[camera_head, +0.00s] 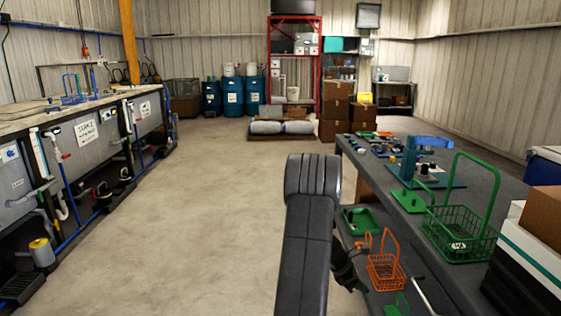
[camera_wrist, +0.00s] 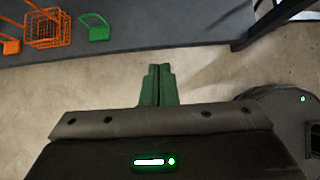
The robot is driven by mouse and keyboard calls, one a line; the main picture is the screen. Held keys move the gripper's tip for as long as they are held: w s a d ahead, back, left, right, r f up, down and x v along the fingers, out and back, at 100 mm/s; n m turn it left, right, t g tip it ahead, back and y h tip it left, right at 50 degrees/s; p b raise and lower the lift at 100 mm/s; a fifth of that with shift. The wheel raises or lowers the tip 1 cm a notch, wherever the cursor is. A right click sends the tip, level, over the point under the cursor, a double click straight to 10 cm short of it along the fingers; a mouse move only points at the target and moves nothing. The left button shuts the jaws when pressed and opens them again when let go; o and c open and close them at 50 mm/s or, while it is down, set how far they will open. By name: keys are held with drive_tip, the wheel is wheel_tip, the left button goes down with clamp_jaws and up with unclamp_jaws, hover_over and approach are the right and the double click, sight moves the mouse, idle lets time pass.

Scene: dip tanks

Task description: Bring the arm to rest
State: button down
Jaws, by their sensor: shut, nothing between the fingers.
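My gripper (camera_wrist: 158,86) shows in the wrist view with its two green fingers together and nothing between them. It is over bare concrete floor, apart from the grey bench shelf. In the head view my dark arm rises in the middle of the picture, over the floor just left of the bench. The gripper's fingers cannot be made out in the head view.
A grey bench (camera_head: 408,231) at right holds a green basket (camera_head: 461,230). An orange basket (camera_head: 385,270) is on its lower shelf and shows in the wrist view (camera_wrist: 47,29). Dip tanks (camera_head: 80,131) line the left. Brown cartons (camera_head: 335,108) stand behind. The middle floor is clear.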

drive_tip(key=a+p, duration=0.2)
drive_tip(key=a, duration=1.5)
drive_tip(key=shift+s+a+r, duration=0.15)
drive_tip(key=shift+s+r, duration=0.15)
